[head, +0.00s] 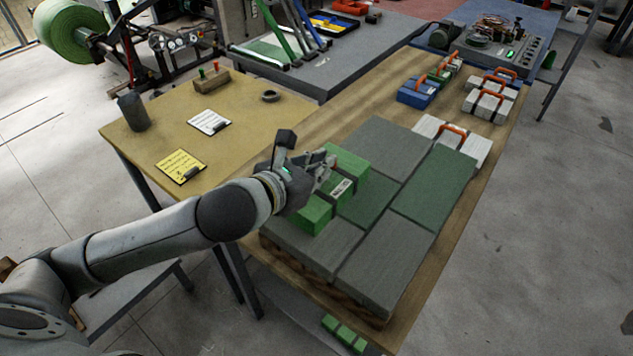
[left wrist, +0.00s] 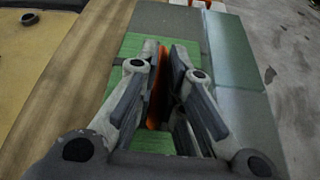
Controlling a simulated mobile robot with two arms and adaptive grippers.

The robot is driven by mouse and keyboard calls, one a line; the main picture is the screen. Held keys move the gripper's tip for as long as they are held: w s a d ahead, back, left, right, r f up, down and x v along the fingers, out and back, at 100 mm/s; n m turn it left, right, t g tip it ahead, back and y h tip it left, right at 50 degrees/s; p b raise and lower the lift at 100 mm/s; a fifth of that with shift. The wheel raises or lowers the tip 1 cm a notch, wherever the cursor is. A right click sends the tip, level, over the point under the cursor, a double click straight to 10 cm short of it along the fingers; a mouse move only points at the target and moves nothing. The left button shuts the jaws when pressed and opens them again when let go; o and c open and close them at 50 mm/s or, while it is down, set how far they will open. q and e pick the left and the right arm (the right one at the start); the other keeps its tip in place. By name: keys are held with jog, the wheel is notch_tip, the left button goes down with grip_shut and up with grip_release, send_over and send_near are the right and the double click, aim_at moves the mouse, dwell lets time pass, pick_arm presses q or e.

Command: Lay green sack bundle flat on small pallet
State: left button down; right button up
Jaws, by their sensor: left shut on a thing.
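The green sack bundle (head: 345,163), with dark straps and a pale label, is at the left side of the small pallet (head: 318,291). The pallet's top is covered with grey and dark green flat pads. My left gripper (head: 322,172) is shut on the bundle's orange handle (left wrist: 156,98), above the bundle's middle. The bundle looks level; I cannot tell whether its underside touches the pads. In the left wrist view the green bundle (left wrist: 130,46) shows beyond and between the fingers (left wrist: 165,85). My right gripper is not in view.
White bundles (head: 466,135) with orange handles lie just beyond the pallet. A blue bundle (head: 415,93) and others stand at the table's far end. A clipboard (head: 209,122), a yellow note (head: 180,167) and a dark cylinder (head: 134,111) are on the left table.

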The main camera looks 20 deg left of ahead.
pick_arm(q)
jog(key=shift+w+a+f, duration=0.15)
jog(key=shift+f, duration=0.1)
jog(key=f, duration=0.3)
jog(key=shift+w+a, duration=0.2)
jog(key=shift+f, duration=0.3)
jog(key=shift+f, duration=0.15)
jog(key=c, duration=1.5)
grip_release()
jog(key=shift+c, duration=0.2)
